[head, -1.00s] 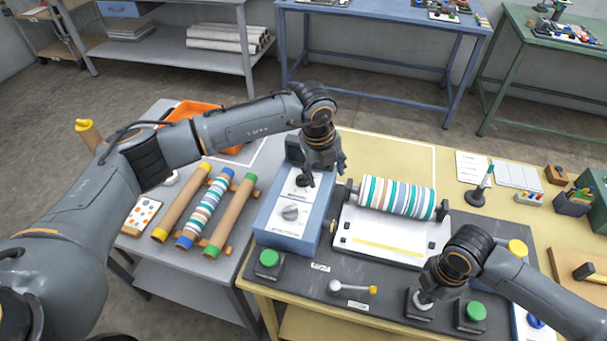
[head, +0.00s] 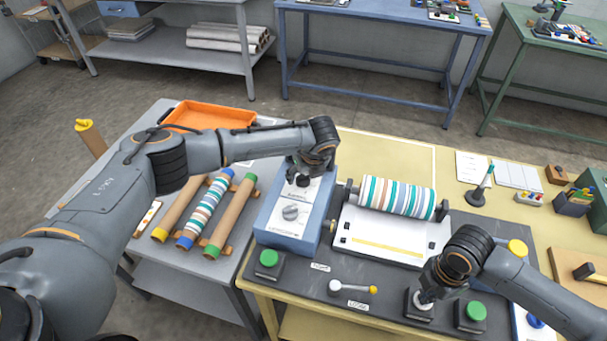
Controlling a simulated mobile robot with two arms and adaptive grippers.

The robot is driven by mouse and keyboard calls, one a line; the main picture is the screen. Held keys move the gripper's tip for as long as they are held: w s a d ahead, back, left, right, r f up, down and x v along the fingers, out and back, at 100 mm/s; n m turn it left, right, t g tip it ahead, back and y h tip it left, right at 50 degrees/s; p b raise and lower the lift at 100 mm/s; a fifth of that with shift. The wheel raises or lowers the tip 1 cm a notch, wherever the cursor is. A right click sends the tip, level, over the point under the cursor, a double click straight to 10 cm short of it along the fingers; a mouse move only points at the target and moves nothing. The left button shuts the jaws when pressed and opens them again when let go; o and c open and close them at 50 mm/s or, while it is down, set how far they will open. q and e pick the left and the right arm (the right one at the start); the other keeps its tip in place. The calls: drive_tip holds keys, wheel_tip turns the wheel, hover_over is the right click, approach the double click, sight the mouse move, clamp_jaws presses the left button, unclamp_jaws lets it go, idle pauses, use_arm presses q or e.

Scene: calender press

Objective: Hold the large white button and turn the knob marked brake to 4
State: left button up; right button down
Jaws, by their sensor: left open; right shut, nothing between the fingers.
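A blue control box (head: 284,232) with a pale top plate stands on the yellow table. It carries a grey knob (head: 290,212) and, farther back, a dark knob (head: 303,181). Their markings are too small to read, so I cannot tell which is the brake. My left gripper (head: 301,174) is open above the back of the box, close to the dark knob; whether it touches the knob is unclear. My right gripper (head: 426,297) is shut and empty, pointing down onto the large white button (head: 421,309), which it partly hides. It seems to touch the button.
A striped roller (head: 395,197) lies behind a white tray right of the box. Green buttons (head: 269,258) (head: 476,311) and a small lever (head: 350,288) sit along the front. Tubes (head: 231,215) and an orange tray (head: 215,117) lie on the grey table at left.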

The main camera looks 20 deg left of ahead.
use_arm(q)
drive_tip(key=shift+w+a+f, duration=0.1)
drive_tip(key=shift+w+f, duration=0.05)
drive_tip(key=shift+f, duration=0.4)
use_arm(e)
drive_tip(key=shift+s+f, duration=0.15)
drive_tip(key=shift+f, duration=0.05)
use_arm(q)
drive_tip(key=c, duration=1.2)
